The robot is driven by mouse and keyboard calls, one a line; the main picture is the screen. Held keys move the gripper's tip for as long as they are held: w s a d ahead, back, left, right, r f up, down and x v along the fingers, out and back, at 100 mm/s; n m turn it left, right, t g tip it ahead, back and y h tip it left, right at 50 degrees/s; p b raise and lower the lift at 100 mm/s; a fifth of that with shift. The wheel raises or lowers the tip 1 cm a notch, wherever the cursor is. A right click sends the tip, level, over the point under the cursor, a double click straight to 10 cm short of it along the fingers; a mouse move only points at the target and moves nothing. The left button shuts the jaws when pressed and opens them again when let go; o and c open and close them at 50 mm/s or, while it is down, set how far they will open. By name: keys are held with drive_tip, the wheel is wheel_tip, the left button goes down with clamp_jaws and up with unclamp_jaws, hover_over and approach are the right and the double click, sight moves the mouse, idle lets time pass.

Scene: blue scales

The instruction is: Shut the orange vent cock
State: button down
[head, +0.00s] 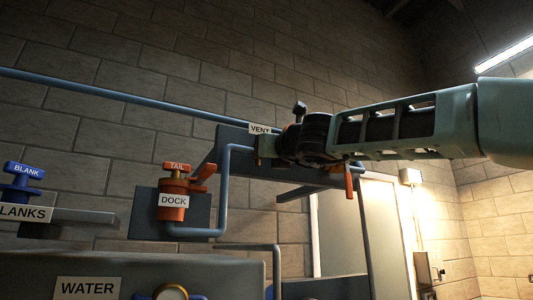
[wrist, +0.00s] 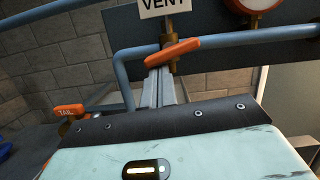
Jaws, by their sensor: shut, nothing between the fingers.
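The orange vent cock lever (wrist: 172,52) sits on a brass body under the white VENT sign (wrist: 163,6) in the wrist view. The lever lies roughly along the blue pipe, a little raised at its right end. In the head view the VENT sign (head: 260,129) shows, and my arm hides most of the cock. My gripper (wrist: 162,82) is shut and empty, its grey fingers pointing at the lever from just below it in the wrist view. I cannot tell whether the fingertips touch the lever. In the head view the fingers are hidden.
An orange TAIL cock (head: 176,185) with a DOCK tag stands left of the vent, and a blue BLANK cock (head: 22,180) farther left. Another orange handle (head: 348,183) hangs below my arm. Blue pipes (head: 120,95) run along the wall. A round gauge (wrist: 255,4) is right of the sign.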

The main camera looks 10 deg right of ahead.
drive_tip(key=shift+a+r+m, duration=0.1)
drive_tip(key=shift+m, duration=0.6)
idle(0.4)
idle(0.5)
